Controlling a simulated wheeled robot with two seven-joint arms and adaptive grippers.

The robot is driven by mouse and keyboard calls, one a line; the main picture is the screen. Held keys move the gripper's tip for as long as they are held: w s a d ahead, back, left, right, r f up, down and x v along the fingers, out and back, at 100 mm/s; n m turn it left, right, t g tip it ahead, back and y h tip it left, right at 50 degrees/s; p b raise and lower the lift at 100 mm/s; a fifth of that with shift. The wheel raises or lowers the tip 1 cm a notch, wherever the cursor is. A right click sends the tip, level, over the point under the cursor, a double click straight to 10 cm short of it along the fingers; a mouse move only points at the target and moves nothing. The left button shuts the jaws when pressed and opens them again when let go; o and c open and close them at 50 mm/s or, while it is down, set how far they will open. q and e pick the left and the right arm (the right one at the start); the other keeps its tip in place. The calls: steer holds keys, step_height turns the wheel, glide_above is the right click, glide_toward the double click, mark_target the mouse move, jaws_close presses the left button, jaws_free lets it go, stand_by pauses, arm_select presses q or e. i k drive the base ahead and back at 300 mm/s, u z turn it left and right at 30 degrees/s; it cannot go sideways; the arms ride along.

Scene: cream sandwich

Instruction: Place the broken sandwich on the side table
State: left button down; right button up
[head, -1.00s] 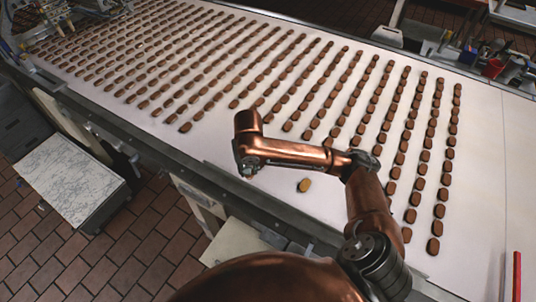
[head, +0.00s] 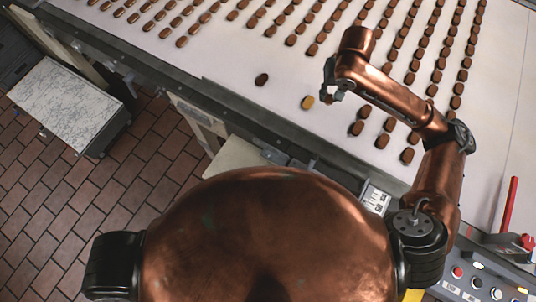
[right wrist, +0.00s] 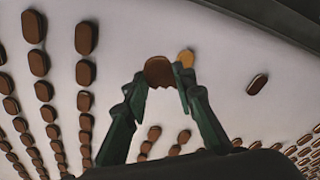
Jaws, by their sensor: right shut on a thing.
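The broken sandwich (right wrist: 158,71), brown with a jagged edge, is between the fingertips of my right gripper (right wrist: 158,84) in the right wrist view. The gripper is shut on it. In the head view my right gripper (head: 328,92) is low over the white conveyor, and only a small brown bit of the sandwich shows there. A tan piece (head: 307,102) lies just left of the gripper; it also shows beside the fingers in the right wrist view (right wrist: 186,57). The side table (head: 68,98), with a pale marbled top, stands on the floor at left. My left gripper is not in view.
Rows of whole brown sandwiches (head: 407,155) cover the white conveyor (head: 230,65). One dark sandwich (head: 261,79) lies apart near its front edge. The conveyor's metal rail (head: 200,88) and a tiled floor gap separate it from the side table, whose top is clear.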

mark_target(243, 164)
steer(key=z, duration=1.05)
steer(key=k, duration=1.1)
steer(key=u, duration=1.6)
steer(key=i, duration=0.5)
steer(key=u, duration=0.05)
